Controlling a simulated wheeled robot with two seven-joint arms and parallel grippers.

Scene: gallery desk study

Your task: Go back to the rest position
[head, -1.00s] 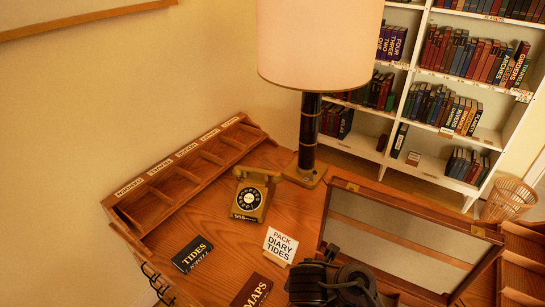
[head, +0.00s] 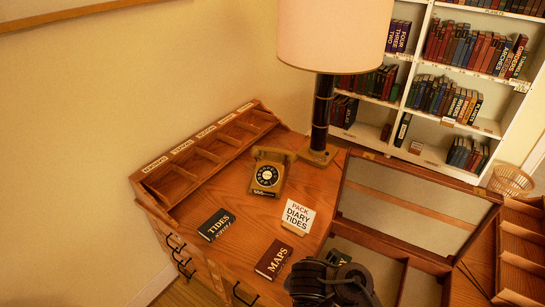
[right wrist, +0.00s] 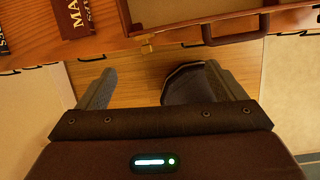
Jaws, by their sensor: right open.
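My right gripper (right wrist: 158,80) is open and empty in the right wrist view, its two dark fingers apart above the floor by the desk's front. Dark parts of my right arm (head: 330,283) show at the bottom of the head view, beside the maps book. The fingertips cannot be made out there. My left gripper is not in view.
The desk (head: 225,182) holds a tides book (head: 217,225), a maps book (head: 273,259), a sign (head: 298,217), a telephone (head: 268,175) and a lamp (head: 322,110).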

